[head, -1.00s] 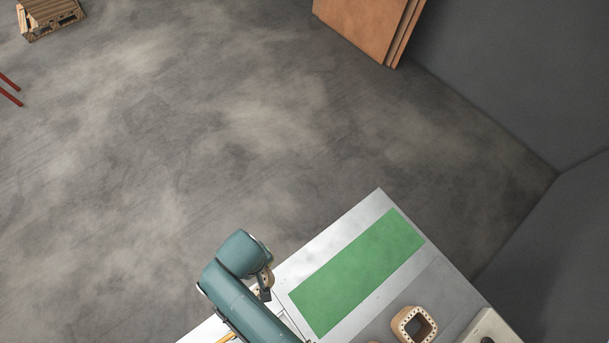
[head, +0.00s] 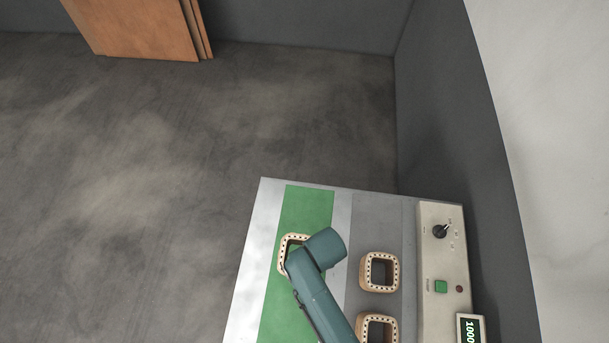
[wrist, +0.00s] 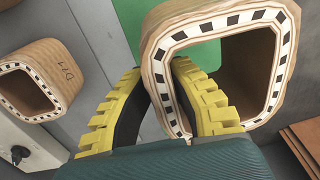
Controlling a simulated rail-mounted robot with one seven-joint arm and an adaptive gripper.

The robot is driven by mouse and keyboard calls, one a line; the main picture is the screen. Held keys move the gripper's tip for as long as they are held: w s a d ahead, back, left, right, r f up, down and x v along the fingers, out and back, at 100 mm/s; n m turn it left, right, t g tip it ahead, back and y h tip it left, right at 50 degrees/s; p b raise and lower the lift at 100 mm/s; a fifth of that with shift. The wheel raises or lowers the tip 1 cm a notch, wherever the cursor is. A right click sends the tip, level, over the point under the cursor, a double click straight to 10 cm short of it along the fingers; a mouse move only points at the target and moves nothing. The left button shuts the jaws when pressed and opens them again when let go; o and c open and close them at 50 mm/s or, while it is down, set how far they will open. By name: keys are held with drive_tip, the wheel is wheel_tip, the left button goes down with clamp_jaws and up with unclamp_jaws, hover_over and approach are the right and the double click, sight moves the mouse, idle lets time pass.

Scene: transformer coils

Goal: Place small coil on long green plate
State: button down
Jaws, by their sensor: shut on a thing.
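The small coil (head: 290,252), a tan rounded-square ring with a black-and-white dashed rim, is over the long green plate (head: 307,205) in the head view. My arm covers part of it there. In the wrist view the coil (wrist: 225,30) fills the upper right. My gripper (wrist: 158,78) is shut on its wall, with one yellow-padded finger inside the opening and one outside. The green plate (wrist: 203,55) shows behind it. I cannot tell whether the coil touches the plate or hangs just above it.
Two other coils (head: 379,272) (head: 377,329) stand on the grey strip right of the plate. One marked coil (wrist: 62,72) shows left in the wrist view. A control box (head: 436,265) with knob, green button and display lines the table's right side. The plate's far end is clear.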

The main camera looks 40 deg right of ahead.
wheel_tip(320, 180, down, 10)
drive_tip(key=shift+r+b, duration=0.15)
drive_tip(key=shift+b, duration=0.35)
drive_tip(key=c, duration=1.1)
unclamp_jaws()
drive_tip(key=shift+c, duration=0.2)
